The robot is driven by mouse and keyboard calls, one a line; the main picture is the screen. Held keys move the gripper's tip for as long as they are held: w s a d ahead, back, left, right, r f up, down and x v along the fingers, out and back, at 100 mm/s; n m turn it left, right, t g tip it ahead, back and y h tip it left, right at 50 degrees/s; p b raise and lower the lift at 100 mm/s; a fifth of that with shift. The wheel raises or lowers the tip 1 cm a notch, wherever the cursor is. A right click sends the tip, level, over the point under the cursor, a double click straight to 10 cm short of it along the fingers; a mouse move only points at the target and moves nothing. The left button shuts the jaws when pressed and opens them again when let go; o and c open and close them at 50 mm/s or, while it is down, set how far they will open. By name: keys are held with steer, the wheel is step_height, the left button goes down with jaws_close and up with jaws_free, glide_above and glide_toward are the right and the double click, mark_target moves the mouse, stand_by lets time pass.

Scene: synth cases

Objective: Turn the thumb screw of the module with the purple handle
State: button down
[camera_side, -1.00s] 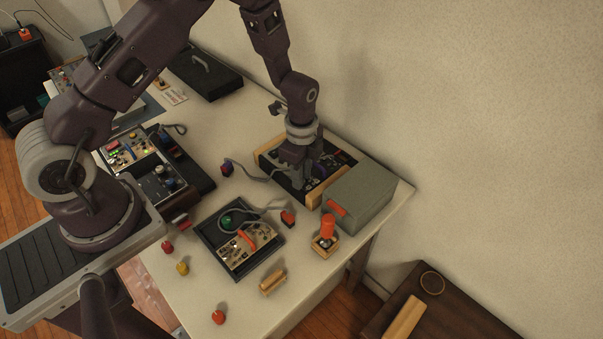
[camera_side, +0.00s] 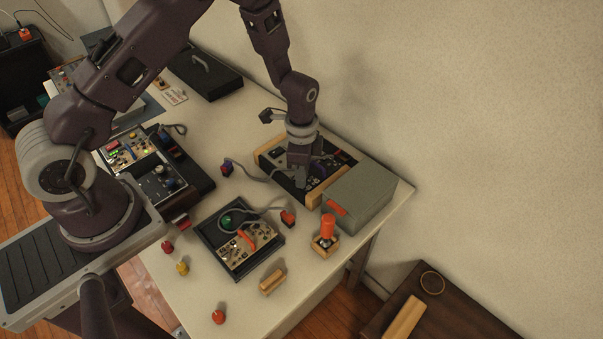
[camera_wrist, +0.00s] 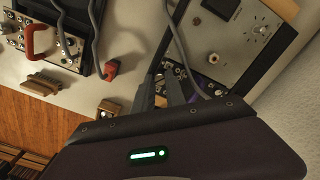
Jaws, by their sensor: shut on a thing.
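The module with the purple handle (camera_side: 318,170) sits in a dark, wood-sided case (camera_side: 265,158) at the back right of the table. A bit of purple also shows in the wrist view (camera_wrist: 201,86), beside a grey cable. My gripper (camera_side: 298,180) points down over this case, just left of the purple handle. In the wrist view its two dark fingers (camera_wrist: 163,78) are close together at the module's panel, shut on a small part there. The thumb screw itself is hidden between and behind the fingers.
A grey box (camera_side: 362,197) stands close on the right of the case. An orange-topped piece (camera_side: 327,229) and a tray with a red-handled module (camera_side: 210,222) are nearer the front. A grey cable (camera_wrist: 179,35) runs close by the fingers. Loose knobs lie at the front left.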

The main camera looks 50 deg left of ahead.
steer(key=n, duration=1.3)
steer(key=shift+n, duration=0.4)
steer(key=n, duration=1.1)
steer(key=shift+n, duration=0.4)
steer(key=c, duration=1.3)
jaws_free()
steer(key=shift+c, duration=0.2)
steer(key=shift+r, duration=0.1)
